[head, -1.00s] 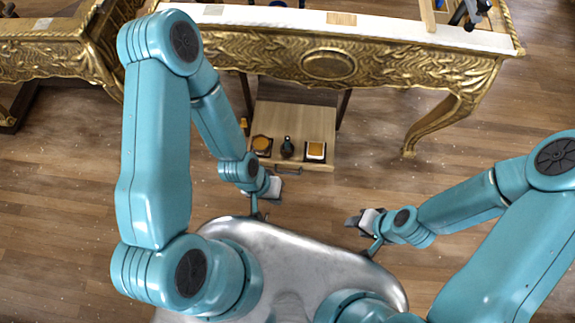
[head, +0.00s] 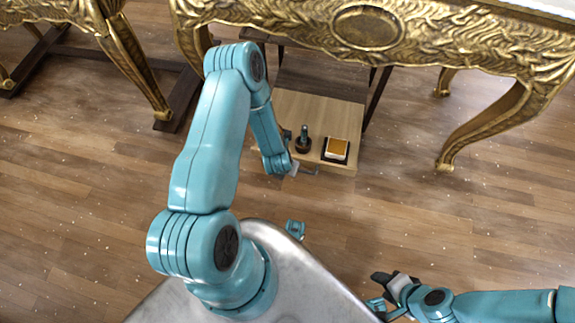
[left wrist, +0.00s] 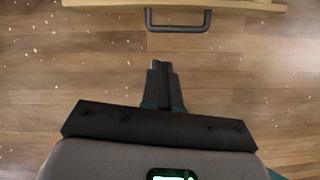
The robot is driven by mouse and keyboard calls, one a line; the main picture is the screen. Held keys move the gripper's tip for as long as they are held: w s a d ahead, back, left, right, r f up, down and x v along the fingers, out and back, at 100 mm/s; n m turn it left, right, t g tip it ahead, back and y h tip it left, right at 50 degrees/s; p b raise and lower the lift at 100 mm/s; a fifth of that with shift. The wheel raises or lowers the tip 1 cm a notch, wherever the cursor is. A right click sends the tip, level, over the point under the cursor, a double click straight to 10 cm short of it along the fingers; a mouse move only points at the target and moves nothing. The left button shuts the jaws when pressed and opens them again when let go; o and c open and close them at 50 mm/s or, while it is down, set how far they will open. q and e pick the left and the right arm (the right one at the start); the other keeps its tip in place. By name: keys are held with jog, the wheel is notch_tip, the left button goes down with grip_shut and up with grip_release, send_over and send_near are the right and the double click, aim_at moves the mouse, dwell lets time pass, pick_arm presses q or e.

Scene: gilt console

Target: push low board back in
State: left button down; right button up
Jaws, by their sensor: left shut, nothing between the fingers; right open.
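The low board (head: 300,110) is a pale wooden board sticking out toward me, low beneath the gilt console (head: 440,35). A dark bottle-like piece (head: 303,143) and an orange-topped square piece (head: 336,149) stand near its front. My left gripper, mostly hidden by its own arm in the head view, is at the board's front left. In the left wrist view its fingers (left wrist: 160,68) are shut and empty, pointing at the board's front edge (left wrist: 250,5) and its dark handle (left wrist: 178,28), with a gap between. My right gripper (head: 380,287) is open and empty, away from the board.
The console's curved front leg (head: 485,125) stands right of the board, and another gilt leg (head: 140,75) is at the left. A dark wooden frame (head: 182,100) lies low at the left. The wooden floor right of the board is clear.

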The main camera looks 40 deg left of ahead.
pick_arm(q)
jog(key=w+a+f+b, duration=0.1)
jog(key=f+b, duration=0.1)
jog(key=f, duration=0.1)
jog(key=w+a+f+n+b, duration=0.1)
jog(key=w+a+f, duration=0.1)
jog(key=f, duration=0.2)
jog(key=w+a+f+n+b, duration=0.1)
jog(key=w+f+b, duration=0.1)
jog(key=f, duration=0.2)
jog(key=shift+w+a+b, duration=0.15)
jog(key=shift+a+b, duration=0.15)
jog(key=shift+b, duration=0.05)
jog(key=shift+w+a+r, duration=0.1)
jog(key=shift+w+a, duration=0.25)
jog(key=shift+w, duration=0.3)
pick_arm(e)
notch_tip(320, 180, down, 6)
jog(key=d, duration=0.1)
jog(key=shift+w+f+m, duration=0.25)
jog(key=shift+w+m, duration=0.05)
jog(key=shift+w, duration=0.15)
jog(key=shift+d, duration=0.1)
pick_arm(q)
jog(key=shift+w, duration=0.1)
